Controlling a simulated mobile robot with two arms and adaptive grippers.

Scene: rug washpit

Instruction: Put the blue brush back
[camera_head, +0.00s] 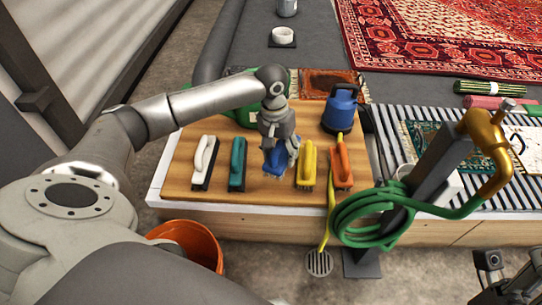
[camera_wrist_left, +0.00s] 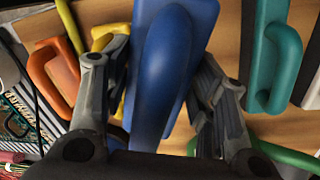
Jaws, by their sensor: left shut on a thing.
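The blue brush (camera_head: 276,163) is over the wooden board (camera_head: 222,191), in the gap between the teal brush (camera_head: 237,164) and the yellow brush (camera_head: 307,166). My left gripper (camera_head: 277,143) comes down from above and is shut on the blue brush. In the left wrist view the blue brush (camera_wrist_left: 165,70) sits between the two fingers. I cannot tell whether its underside touches the board. Part of my right gripper (camera_head: 508,272) shows at the bottom right corner; its jaw state is unclear.
A white brush (camera_head: 204,162) and an orange brush (camera_head: 342,167) stand in the same row. A blue pump (camera_head: 341,108) is behind the row. A green hose (camera_head: 372,208) coils on a post at right. An orange bucket (camera_head: 190,242) stands on the floor below the board.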

